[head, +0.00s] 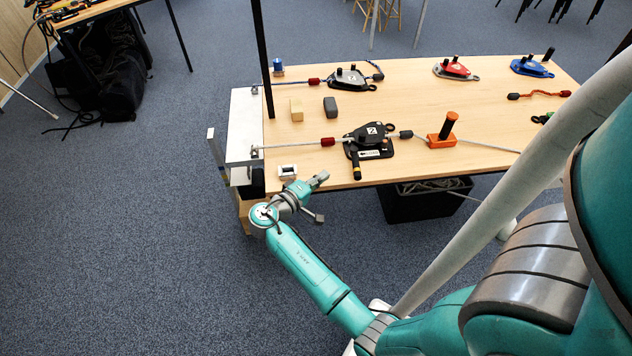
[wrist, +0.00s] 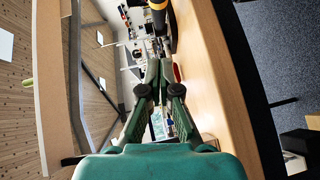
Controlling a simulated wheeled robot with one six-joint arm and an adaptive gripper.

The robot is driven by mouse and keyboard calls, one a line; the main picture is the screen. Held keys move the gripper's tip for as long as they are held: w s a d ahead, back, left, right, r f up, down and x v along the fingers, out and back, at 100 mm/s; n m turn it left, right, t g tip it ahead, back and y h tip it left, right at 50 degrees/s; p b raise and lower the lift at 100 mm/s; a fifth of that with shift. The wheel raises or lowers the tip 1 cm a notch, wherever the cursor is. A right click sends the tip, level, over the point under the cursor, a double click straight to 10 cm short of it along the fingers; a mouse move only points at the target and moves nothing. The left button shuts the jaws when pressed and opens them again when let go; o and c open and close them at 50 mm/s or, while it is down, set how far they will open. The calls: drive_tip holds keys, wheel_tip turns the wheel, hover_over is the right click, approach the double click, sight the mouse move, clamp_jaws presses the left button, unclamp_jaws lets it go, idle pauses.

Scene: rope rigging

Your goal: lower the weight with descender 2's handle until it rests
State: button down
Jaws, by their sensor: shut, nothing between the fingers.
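A black descender (head: 370,138) with a white emblem sits near the table's front edge. I cannot read its number for sure. Its black handle (head: 356,166) with a yellow band points toward the front edge; it also shows at the top of the wrist view (wrist: 157,8). A pale rope (head: 300,145) with a red sleeve runs from its left side to the white end plate. My gripper (head: 322,177) is at the front edge, left of and a little below the handle, apart from it. In the wrist view its fingers (wrist: 162,58) are together and empty. I cannot make out the weight clearly.
A second black descender (head: 350,79) is farther back. Red (head: 455,69) and blue (head: 532,66) devices stand back right. A small white-framed box (head: 288,171) lies near my gripper. A black crate (head: 425,203) is below the table.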

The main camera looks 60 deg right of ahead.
sight(344, 179)
drive_tip(key=x, duration=0.5)
drive_tip(key=shift+s, duration=0.1)
drive_tip(key=shift+s+d+f, duration=0.2)
drive_tip(key=shift+s+d, duration=0.35)
drive_tip(key=shift+s, duration=0.4)
drive_tip(key=shift+s+d+f, duration=0.15)
drive_tip(key=shift+s+d, duration=0.3)
drive_tip(key=shift+s, duration=0.15)
drive_tip(key=shift+s, duration=0.1)
